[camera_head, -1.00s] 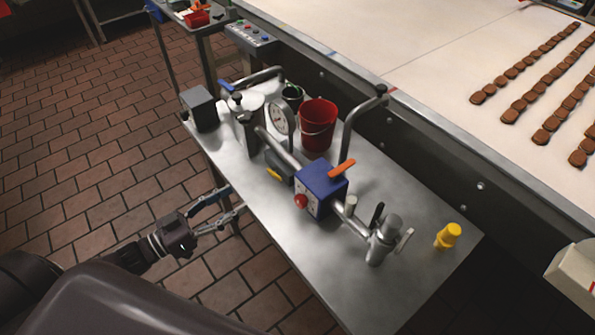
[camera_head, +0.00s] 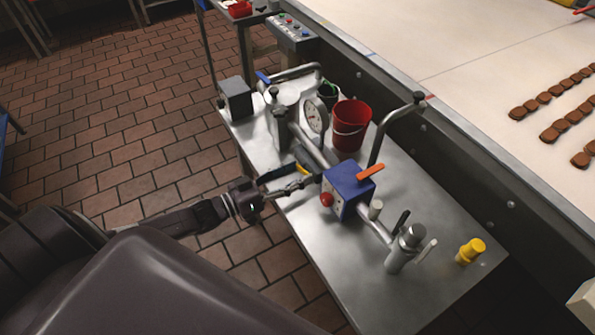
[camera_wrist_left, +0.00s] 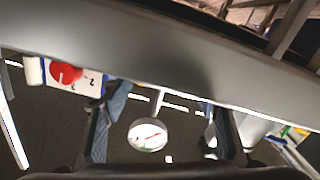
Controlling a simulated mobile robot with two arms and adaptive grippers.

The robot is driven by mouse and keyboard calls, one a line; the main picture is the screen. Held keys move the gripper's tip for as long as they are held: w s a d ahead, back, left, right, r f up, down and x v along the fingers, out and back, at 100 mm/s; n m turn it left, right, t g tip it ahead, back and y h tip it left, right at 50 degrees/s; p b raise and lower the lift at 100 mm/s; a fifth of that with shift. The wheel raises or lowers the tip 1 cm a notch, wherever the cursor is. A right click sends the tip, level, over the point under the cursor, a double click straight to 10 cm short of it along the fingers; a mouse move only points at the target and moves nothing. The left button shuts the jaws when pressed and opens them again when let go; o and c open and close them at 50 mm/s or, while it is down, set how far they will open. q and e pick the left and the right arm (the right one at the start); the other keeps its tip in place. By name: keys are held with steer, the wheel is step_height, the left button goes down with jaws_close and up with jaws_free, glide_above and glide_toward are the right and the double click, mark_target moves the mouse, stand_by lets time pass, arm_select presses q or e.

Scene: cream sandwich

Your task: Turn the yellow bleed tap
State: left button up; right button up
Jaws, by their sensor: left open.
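A small yellow part, which looks like the yellow bleed tap (camera_head: 302,169), shows in the head view below the pressure gauge (camera_head: 316,115). It is mostly hidden behind my left gripper (camera_head: 306,173). The left gripper is open and empty, its fingers reaching over the table's near edge beside the tap; I cannot tell whether they touch it. In the left wrist view my two bluish fingers (camera_wrist_left: 163,108) stand apart, with a round white gauge face (camera_wrist_left: 147,135) showing between them. I cannot make out the tap in that view. My right gripper is not in view.
The blue box (camera_head: 348,189) with a red knob and orange lever is just right of the gripper. A red bucket (camera_head: 351,127) stands behind. A yellow-capped object (camera_head: 470,251) is at the table's right end. The steel table (camera_head: 345,265) is bare at the front.

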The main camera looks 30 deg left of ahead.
arm_select(q)
steer(key=shift+w+d, duration=0.2)
steer(key=shift+w, duration=0.15)
steer(key=shift+c, duration=0.3)
steer(key=c, duration=0.8)
steer(key=m, duration=0.2)
steer(key=f+m, duration=0.1)
steer(key=m, duration=0.1)
steer(key=o, duration=0.9)
steer(key=shift+s, duration=0.1)
steer(key=shift+c, duration=0.2)
steer(key=shift+r, duration=0.1)
